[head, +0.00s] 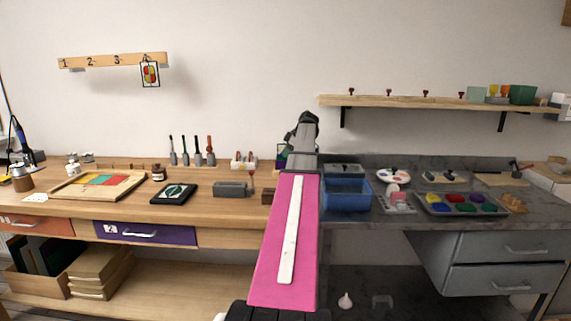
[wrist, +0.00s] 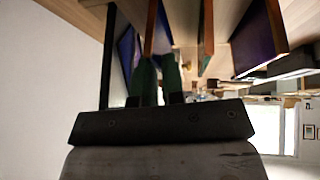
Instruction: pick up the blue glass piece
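A grey tray (head: 425,209) on the dark worktop at right holds several small coloured pieces. A blue-looking piece (head: 479,199) is in its back row at right; at this size I cannot tell whether it is glass. My gripper (head: 302,128) is far to the left of the tray, above the back of the worktop, and its fingers are not clear in the head view. In the wrist view, my gripper (wrist: 158,75) shows two dark green fingers with a gap and nothing visible between them. The tray is not recognisable in the wrist view.
A blue bin (head: 346,196) stands right of my arm. A palette (head: 393,175) and a pink-and-white item (head: 395,199) are between bin and tray. A wall shelf (head: 420,102) hangs above. A wooden frame (head: 70,190) with coloured panes lies on the left bench.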

